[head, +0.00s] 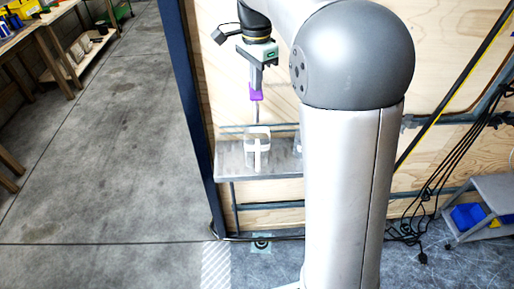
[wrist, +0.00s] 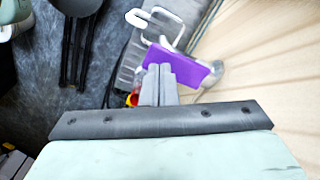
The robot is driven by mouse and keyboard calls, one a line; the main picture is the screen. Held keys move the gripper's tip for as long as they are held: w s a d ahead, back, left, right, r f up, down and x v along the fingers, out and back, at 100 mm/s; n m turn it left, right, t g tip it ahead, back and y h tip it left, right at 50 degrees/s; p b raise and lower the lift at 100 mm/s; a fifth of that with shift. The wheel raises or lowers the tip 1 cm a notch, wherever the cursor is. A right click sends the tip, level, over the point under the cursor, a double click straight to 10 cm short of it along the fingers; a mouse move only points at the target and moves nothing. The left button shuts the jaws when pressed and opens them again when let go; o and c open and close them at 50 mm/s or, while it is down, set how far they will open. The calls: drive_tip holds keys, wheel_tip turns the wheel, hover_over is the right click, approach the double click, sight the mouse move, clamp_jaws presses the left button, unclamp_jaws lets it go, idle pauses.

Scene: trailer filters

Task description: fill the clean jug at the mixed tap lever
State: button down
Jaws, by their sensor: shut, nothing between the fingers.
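My gripper (head: 256,84) is shut and empty, pointing down above the shelf beside the plywood wall. A purple lever (head: 256,94) shows right at its fingertips. In the wrist view, the shut fingers (wrist: 158,72) overlap the left part of the purple lever (wrist: 186,67); I cannot tell whether they touch it. A silver tap part (wrist: 212,74) shows at the lever's right end. A white jug (head: 257,150) stands on the grey shelf (head: 230,160) below the gripper. Its white rim and handle (wrist: 150,24) show in the wrist view. Its contents cannot be made out.
A blue post (head: 186,90) stands left of the shelf. My arm hides the shelf's right part. A grey cart (head: 480,205) with blue bins and hanging black cables (head: 440,175) is at the right. The concrete floor (head: 100,150) at the left is clear.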

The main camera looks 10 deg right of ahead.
drive_tip(key=shift+f, duration=0.2)
drive_tip(key=shift+f+b, duration=0.85)
drive_tip(key=shift+f, duration=0.45)
idle(6.5)
